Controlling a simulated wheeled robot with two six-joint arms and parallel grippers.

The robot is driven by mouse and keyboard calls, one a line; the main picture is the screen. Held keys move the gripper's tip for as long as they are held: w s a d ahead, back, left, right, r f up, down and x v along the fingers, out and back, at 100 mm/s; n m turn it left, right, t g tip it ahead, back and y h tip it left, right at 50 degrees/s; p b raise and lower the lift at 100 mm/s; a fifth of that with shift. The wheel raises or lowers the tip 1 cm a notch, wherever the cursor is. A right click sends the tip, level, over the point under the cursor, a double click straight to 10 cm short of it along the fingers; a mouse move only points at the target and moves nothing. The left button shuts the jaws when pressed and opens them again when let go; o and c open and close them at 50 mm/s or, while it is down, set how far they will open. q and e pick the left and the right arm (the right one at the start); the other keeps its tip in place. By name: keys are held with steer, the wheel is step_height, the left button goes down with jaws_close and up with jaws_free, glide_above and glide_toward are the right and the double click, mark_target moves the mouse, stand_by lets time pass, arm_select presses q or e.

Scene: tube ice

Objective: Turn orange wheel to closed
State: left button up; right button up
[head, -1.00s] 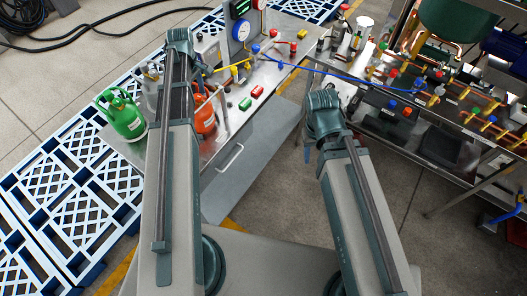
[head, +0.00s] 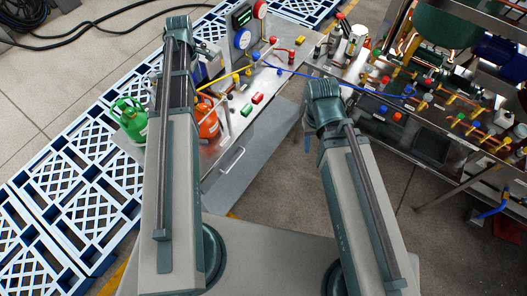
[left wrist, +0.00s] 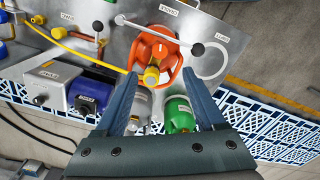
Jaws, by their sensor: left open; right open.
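The orange part in the left wrist view is a round, ring-shaped collar (left wrist: 170,48) around a yellow valve. It appears to be the top of the orange cylinder (head: 209,124), seen in the head view beside my left arm at the steel bench. I cannot make out a separate orange wheel. My left gripper (left wrist: 159,85) is open and empty, its fingers apart just short of the collar in the picture; my arm hides it in the head view. My right gripper (head: 307,143) is mostly hidden under its wrist, with one blue finger showing, clear of the benches.
A green cylinder (head: 130,119) stands left of my left arm; a grey cylinder (left wrist: 141,104) is near it in the wrist view. A black-knobbed lever (left wrist: 160,33) crosses the collar's picture area. Blue pallets (head: 60,195) lie left. A second bench (head: 440,150) with many valves stands right.

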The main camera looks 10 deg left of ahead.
arm_select(q)
steer(key=s+d+f+m+b, duration=0.5)
steer(key=d+f+m+b, duration=0.3)
steer(key=d+f+b, duration=0.4)
steer(key=s+d+f+m+y+b, duration=0.1)
steer(key=s+d+f+m+b, duration=0.5)
steer(key=d+f+m+b, duration=0.3)
steer(key=shift+s+d+f+b, duration=0.15)
steer(key=shift+d+f+b, duration=1.6)
steer(key=shift+d+b, duration=0.7)
arm_select(e)
step_height(320, 180, down, 25)
steer(key=shift+r, duration=0.2)
arm_select(q)
steer(key=shift+d+p, duration=0.2)
steer(key=shift+p, duration=0.1)
